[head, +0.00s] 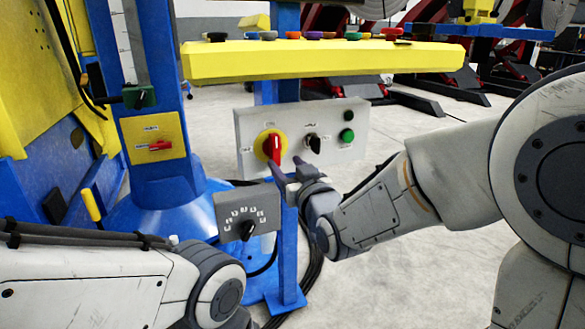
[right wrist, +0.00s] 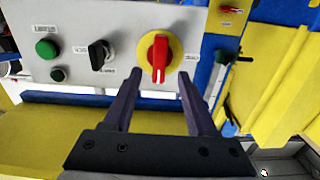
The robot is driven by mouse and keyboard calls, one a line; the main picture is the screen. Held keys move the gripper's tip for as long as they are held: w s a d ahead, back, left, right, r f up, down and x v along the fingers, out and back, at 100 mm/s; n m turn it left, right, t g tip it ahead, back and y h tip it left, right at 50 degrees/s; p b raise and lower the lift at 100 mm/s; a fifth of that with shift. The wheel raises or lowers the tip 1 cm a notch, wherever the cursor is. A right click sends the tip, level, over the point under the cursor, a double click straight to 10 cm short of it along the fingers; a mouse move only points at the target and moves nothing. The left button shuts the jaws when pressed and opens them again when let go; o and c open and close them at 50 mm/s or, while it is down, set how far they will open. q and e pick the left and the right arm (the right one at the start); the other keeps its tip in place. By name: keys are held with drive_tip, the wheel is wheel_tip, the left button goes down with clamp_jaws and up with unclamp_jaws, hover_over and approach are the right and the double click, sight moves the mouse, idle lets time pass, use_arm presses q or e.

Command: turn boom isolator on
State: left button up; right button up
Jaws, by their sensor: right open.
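A red rotary handle on a yellow disc (head: 261,143) is on the grey control panel (head: 247,120); its handle stands upright. In the right wrist view the handle (right wrist: 159,58) is also upright. A second red handle (head: 160,145) lies nearly level on a yellow plate on the blue column. The labels are too small to read, so I cannot tell which is the boom isolator. My right gripper (head: 284,165) is open before the panel's handle. In the right wrist view its fingers (right wrist: 159,77) are apart, with the handle showing between their tips. My left gripper is out of view.
The panel also carries a black selector (head: 313,144) and green buttons (head: 347,135). A grey box with a black knob (head: 247,229) sits just below. A yellow bar (head: 320,61) with several coloured buttons runs above. Black cables lie on the floor behind the post.

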drive_tip(key=v, duration=0.4)
drive_tip(key=shift+a, duration=0.1)
